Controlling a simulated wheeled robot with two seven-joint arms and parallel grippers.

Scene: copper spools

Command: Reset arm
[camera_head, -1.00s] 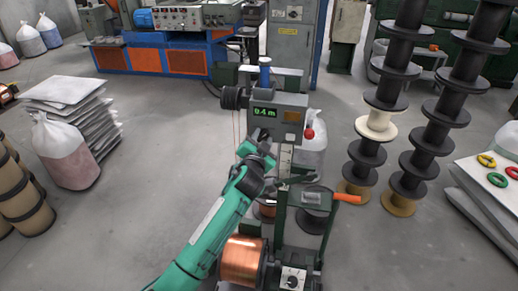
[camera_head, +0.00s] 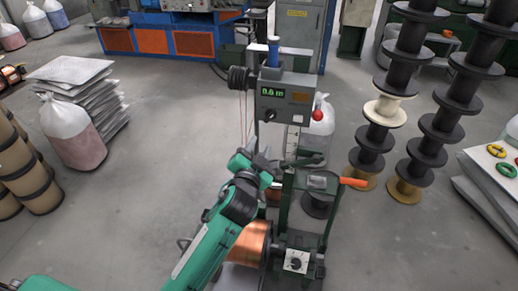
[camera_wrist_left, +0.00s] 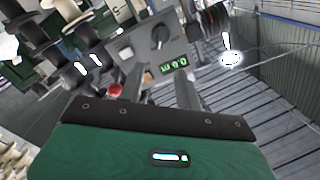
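My left gripper (camera_head: 258,150), on a green arm from the lower left, is in front of the grey measuring head of the winding machine (camera_head: 286,98). In the left wrist view its two fingers (camera_wrist_left: 160,88) stand apart with nothing between them. The machine's green display (camera_head: 278,92) reads 0.6 m, and it also shows, rotated, in the left wrist view (camera_wrist_left: 174,65). A copper spool (camera_head: 249,243) sits low on the machine, partly behind my arm. My right gripper is not in view.
An orange-handled lever (camera_head: 354,182) sticks out right of the machine. Stacked black spools (camera_head: 376,137) stand further right. Grey sheets (camera_head: 78,80), clear bags (camera_head: 72,130) and brown drums (camera_head: 26,172) are on the left. The floor (camera_head: 150,170) left of the machine is clear.

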